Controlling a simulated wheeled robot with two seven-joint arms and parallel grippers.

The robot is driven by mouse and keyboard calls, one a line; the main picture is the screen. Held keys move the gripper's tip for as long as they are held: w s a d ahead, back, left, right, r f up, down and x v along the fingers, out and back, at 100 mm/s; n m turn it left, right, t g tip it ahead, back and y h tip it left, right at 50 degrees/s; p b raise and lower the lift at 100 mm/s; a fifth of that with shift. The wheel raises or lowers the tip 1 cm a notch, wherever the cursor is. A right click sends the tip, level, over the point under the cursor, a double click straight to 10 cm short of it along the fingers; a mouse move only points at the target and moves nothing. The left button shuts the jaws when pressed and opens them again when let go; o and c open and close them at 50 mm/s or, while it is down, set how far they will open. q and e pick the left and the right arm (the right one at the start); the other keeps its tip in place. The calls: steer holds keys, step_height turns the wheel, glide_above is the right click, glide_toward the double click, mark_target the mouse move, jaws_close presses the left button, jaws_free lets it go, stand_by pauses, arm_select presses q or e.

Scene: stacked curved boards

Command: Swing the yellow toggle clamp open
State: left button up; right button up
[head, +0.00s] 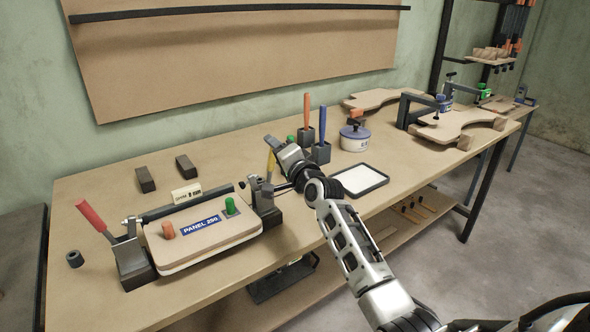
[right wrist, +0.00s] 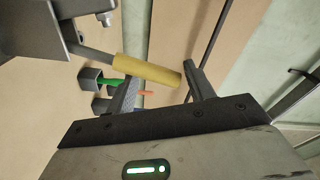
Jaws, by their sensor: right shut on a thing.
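The yellow toggle clamp (head: 266,205) stands at the right end of the panel fixture in the head view. Its yellow handle (head: 270,166) points up, leaning slightly. In the right wrist view the yellow handle (right wrist: 150,70) lies between the two fingers. My right gripper (head: 272,146) is shut on the upper part of this handle, reaching in from the right. The gripper also shows in the right wrist view (right wrist: 165,82). The panel (head: 200,250), labelled PANEL 250, lies in the fixture beside the clamp. My left gripper is out of view.
A red-handled clamp (head: 92,217) stands at the panel's left end, its handle tilted left. Orange and blue upright handles (head: 323,120), a white pot (head: 354,138) and a black-rimmed tray (head: 379,191) lie near my right arm. Two dark blocks (head: 186,167) lie behind the fixture.

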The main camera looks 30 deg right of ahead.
steer(key=shift+s+a+f, duration=0.45)
steer(key=shift+a+f, duration=0.05)
steer(key=shift+a, duration=0.1)
steer(key=s, duration=0.6)
steer(key=shift+d+r, duration=0.2)
steer(key=shift+r, duration=0.15)
steer(key=shift+w, duration=0.1)
steer(key=s+a+f+n+g, duration=0.1)
steer(key=s+a+f+n, duration=0.15)
steer(key=f, duration=0.25)
steer(key=s+a+f+n+g+y, duration=0.1)
steer(key=s+a+f+n, duration=0.1)
steer(key=s+f, duration=0.3)
steer(key=s+a+f+n+g, duration=0.2)
steer(key=s+f+n, duration=0.1)
steer(key=f, duration=0.3)
steer(key=s+a+f+n+g, duration=0.1)
steer(key=s+a+f+n, duration=0.2)
steer(key=s, duration=0.3)
steer(key=s+a+f+n+g+y, duration=0.1)
steer(key=s+a+f+n, duration=0.2)
steer(key=s+f, duration=0.2)
steer(key=s+a+f+n+g, duration=0.2)
steer(key=s+a+f+n, duration=0.1)
steer(key=s, duration=0.6)
steer(key=shift+s+a+f+y, duration=0.3)
steer(key=shift+a+f, duration=0.2)
steer(key=shift+f, duration=0.25)
